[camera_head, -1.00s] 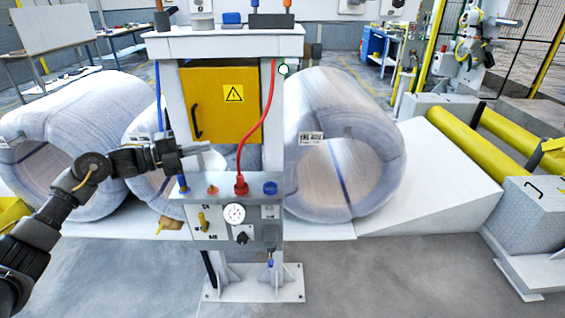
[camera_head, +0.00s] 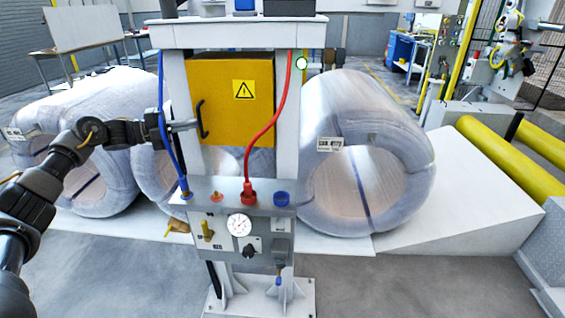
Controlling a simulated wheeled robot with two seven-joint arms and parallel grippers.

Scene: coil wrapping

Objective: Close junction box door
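The yellow junction box (camera_head: 225,80) is mounted between the white posts of the stand. Its door front, with a black-and-yellow warning sign, faces me, and I cannot tell whether the door is fully flush. A black curved handle (camera_head: 201,119) is on the left side of the door. My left gripper (camera_head: 193,124) reaches in from the left with its fingertips at or very near this handle. I cannot tell whether they touch it or how far apart they are. My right gripper is out of view.
A blue cable (camera_head: 166,140) runs down the left post by my gripper, and a red cable (camera_head: 272,125) crosses the right side. A grey control panel (camera_head: 226,232) with a gauge sits below. Large wrapped coils (camera_head: 375,135) stand behind on both sides.

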